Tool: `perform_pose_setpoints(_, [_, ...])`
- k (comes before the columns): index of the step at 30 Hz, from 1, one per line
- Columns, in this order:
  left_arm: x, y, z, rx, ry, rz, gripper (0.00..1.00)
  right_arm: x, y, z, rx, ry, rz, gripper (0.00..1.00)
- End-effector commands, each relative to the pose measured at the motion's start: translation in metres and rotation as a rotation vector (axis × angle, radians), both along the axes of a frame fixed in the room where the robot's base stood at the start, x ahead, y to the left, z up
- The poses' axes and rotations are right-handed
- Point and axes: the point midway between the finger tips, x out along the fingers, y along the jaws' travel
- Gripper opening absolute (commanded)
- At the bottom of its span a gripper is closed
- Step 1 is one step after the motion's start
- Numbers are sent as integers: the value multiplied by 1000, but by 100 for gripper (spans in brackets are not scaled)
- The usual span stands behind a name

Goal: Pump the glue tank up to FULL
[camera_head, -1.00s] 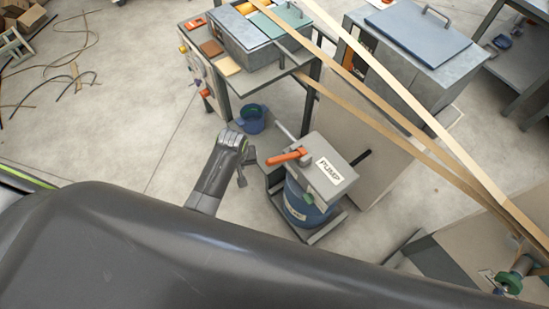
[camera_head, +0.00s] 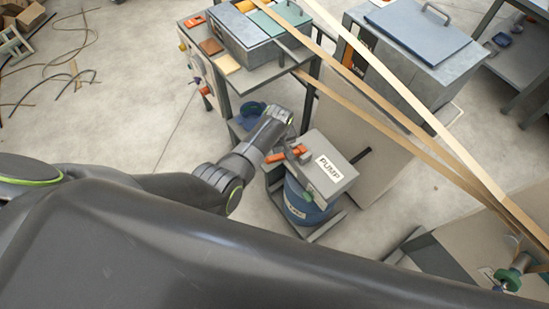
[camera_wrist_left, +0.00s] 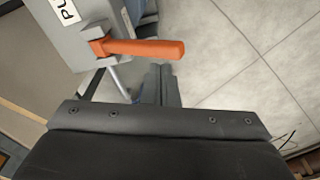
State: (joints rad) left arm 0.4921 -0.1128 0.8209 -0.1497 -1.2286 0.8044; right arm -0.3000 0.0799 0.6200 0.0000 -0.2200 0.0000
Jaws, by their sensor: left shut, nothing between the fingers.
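The grey pump box (camera_head: 337,185), labelled PUMP, sits over a blue drum (camera_head: 300,203). Its orange handle (camera_head: 274,157) sticks out to the left. My left gripper (camera_head: 288,139) is just behind the handle in the head view, partly hidden by my forearm. In the left wrist view the closed fingers (camera_wrist_left: 160,82) are empty and point at the floor just below the orange handle (camera_wrist_left: 148,49). They look close to it, but I cannot tell whether they touch. My right gripper is not in view. I can read no level mark or FULL sign.
A grey bin with a blue lid (camera_head: 418,37) stands behind. A workbench (camera_head: 240,80) with coloured blocks is behind the pump. Tan strips (camera_head: 400,90) cross above from upper left to lower right. A blue pot (camera_head: 249,111) is near my wrist.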

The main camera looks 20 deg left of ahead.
Motion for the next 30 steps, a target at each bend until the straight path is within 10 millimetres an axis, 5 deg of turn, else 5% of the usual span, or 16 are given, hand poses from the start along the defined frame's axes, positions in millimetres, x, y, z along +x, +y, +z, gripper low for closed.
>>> perform_pose_setpoints(14, [2,1,-22,0,1,-1,0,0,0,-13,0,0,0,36])
perform_pose_setpoints(30, [6,4,-71,0,-1,0,0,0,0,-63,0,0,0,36])
